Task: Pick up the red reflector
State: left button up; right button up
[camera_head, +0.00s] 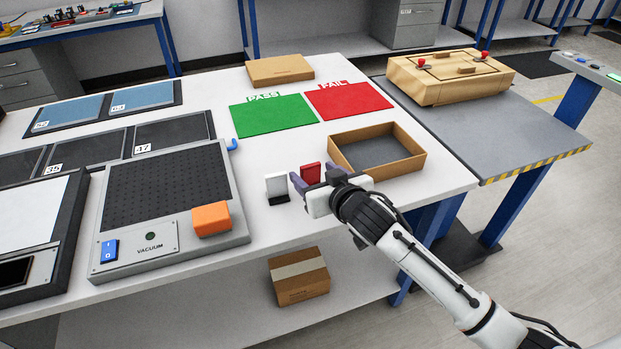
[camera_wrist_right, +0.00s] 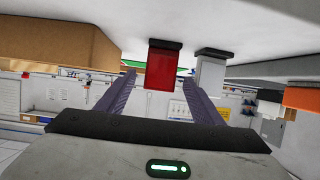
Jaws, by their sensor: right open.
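The red reflector (camera_head: 310,173) stands upright on the white table, left of the open cardboard box. In the right wrist view, which is upside down, the red reflector (camera_wrist_right: 161,68) shows in line with the gap between my fingers, on a dark base. My right gripper (camera_head: 314,177) is open at the reflector, one purple finger to each side of it; in the wrist view the gripper (camera_wrist_right: 160,84) holds nothing. I cannot tell how deep the reflector sits between the fingertips. A white reflector-like piece (camera_head: 277,186) on a dark base stands just left of it. My left gripper is out of view.
The open cardboard box (camera_head: 415,158) stands close behind and right of my gripper. A vacuum plate (camera_head: 225,245) with an orange block (camera_head: 211,219) lies to the left. Green (camera_head: 272,116) and red (camera_head: 348,101) mats lie farther back. The table's front edge is close.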

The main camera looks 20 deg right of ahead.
jog(key=shift+x, duration=1.45)
jog(key=shift+c, duration=0.4)
jog(key=c, duration=1.1)
jog(key=shift+r, duration=0.1)
